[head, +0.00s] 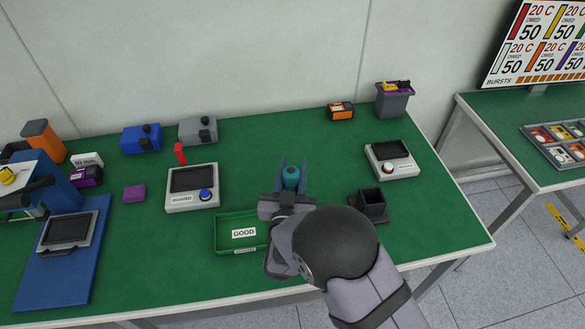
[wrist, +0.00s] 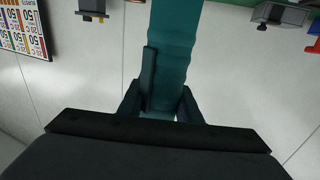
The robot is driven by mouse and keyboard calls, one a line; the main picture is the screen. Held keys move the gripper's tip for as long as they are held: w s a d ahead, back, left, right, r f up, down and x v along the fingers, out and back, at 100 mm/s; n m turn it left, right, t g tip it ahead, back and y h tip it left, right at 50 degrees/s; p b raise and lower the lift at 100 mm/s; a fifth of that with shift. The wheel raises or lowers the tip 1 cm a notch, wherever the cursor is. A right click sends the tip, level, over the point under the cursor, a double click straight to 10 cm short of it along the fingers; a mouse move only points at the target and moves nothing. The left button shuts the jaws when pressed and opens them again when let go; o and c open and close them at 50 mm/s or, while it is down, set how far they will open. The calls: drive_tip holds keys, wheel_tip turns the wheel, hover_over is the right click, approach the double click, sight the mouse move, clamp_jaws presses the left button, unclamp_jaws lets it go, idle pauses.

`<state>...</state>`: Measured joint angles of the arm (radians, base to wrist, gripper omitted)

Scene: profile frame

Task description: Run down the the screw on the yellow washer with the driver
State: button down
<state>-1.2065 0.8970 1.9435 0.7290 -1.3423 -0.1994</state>
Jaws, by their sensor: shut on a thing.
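My gripper (head: 291,180) is above the middle of the green table, just behind the green GOOD tray. It is shut on a teal cylindrical tool, which I take to be the driver (head: 291,173). In the wrist view, the driver (wrist: 175,45) runs up the picture between the two dark fingers (wrist: 160,103). The driver's tip is not clear. A small yellow piece (head: 7,176) sits on the white-topped blue fixture (head: 58,192) at the left edge. I cannot tell whether it is the yellow washer, and no screw can be made out.
The GOOD tray (head: 226,219) lies beside my arm. A grey box with a blue button (head: 192,202) is left of it. An open dark holder (head: 371,205) and a box with a red button (head: 392,171) stand right. A dark bin (head: 392,103) stands behind.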

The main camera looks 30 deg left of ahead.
drive_tip(key=shift+f, duration=0.15)
idle(0.4)
drive_tip(key=shift+r+p, duration=1.45)
drive_tip(key=shift+r, duration=1.1)
